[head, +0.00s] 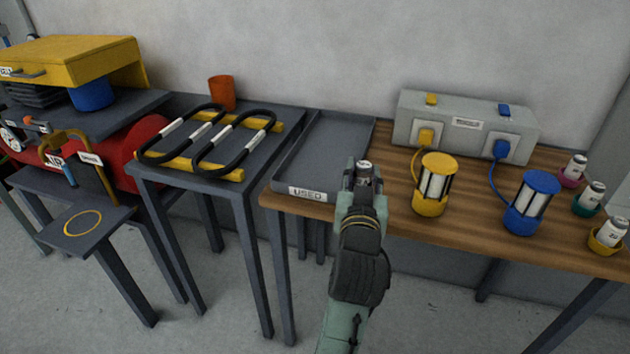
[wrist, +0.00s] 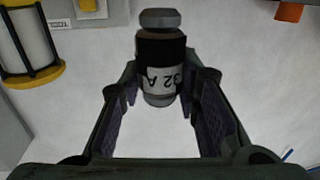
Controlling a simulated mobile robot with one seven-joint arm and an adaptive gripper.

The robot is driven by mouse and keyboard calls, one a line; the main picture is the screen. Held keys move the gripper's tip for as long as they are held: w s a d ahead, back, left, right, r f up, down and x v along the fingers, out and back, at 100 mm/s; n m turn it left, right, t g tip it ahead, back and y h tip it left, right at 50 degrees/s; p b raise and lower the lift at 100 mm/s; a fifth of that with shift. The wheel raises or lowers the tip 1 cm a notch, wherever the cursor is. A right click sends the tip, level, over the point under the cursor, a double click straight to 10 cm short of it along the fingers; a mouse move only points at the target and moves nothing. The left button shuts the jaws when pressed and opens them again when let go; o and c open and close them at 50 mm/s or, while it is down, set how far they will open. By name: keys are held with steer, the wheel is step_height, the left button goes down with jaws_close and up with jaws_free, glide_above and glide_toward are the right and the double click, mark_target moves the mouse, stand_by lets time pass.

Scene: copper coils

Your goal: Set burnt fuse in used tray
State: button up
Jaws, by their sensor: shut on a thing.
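The fuse (wrist: 160,55) is a small cylinder with grey metal ends, a black, scorched-looking upper band and a white label reading "32 A". My gripper (wrist: 160,80) is shut on it, one finger on each side. In the head view only the fuse's top (head: 364,167) shows above my gripper (head: 364,184). The used tray (head: 326,145) is a shallow, empty grey tray with a "USED" label on its front, at the left end of the wooden bench. My gripper is at the tray's right side in the picture, over the bench's front part.
A yellow lantern (head: 431,203) and a blue lantern (head: 530,215) stand right of my gripper, cabled to a grey socket box (head: 405,110). Several fuses in coloured holders (head: 590,205) stand at the far right. A table with black coils (head: 250,137) is on the left.

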steer(key=w+a, duration=0.5)
steer(key=w, duration=0.1)
steer(key=w+a+f, duration=0.1)
steer(key=w+a, duration=0.2)
steer(key=shift+a+p, duration=0.35)
steer(key=shift+w+a, duration=0.35)
steer(key=shift+a, duration=0.15)
step_height(320, 180, down, 3)
steer(key=shift+r, duration=0.1)
steer(key=shift+d+f, duration=0.15)
steer(key=shift+f, duration=0.3)
steer(key=shift+f, duration=0.1)
steer(key=shift+f, duration=0.15)
steer(key=o, duration=1.2)
steer(key=shift+c, duration=0.2)
